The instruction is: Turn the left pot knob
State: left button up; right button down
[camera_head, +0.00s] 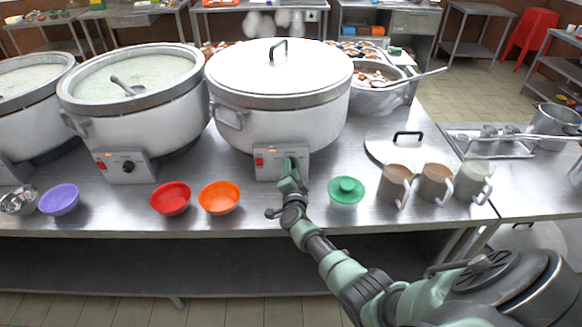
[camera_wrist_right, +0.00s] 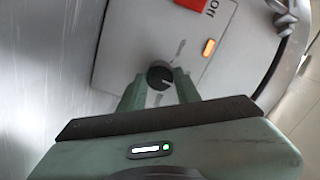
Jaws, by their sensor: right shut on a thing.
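A white pot with a closed lid (camera_head: 280,75) stands in the middle of the steel table. Its control panel (camera_head: 266,170) has a red switch (camera_head: 259,162); its knob is hidden behind my right gripper (camera_head: 290,178) in the head view. In the right wrist view a black knob (camera_wrist_right: 160,75) sits between my right gripper's fingers (camera_wrist_right: 158,84), which are shut on it. An orange light (camera_wrist_right: 209,47) glows beside it. Left of it, an open pot of congee (camera_head: 130,100) has its own panel with a black knob (camera_head: 129,166). My left gripper is out of view.
Red (camera_head: 170,198), orange (camera_head: 219,197) and purple (camera_head: 59,199) bowls stand along the front edge. Three mugs (camera_head: 436,184) and a flat lid (camera_head: 407,148) lie farther right. Another open pot (camera_head: 28,105) is at far left.

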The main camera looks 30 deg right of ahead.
jog(key=shift+f+n, duration=0.1)
jog(key=shift+n, duration=0.2)
jog(key=c, duration=1)
grip_release()
jog(key=shift+s+a, duration=0.1)
jog(key=p+v, duration=0.2)
jog(key=v, duration=0.5)
jog(key=shift+s+a, duration=0.15)
jog(key=shift+s, duration=0.1)
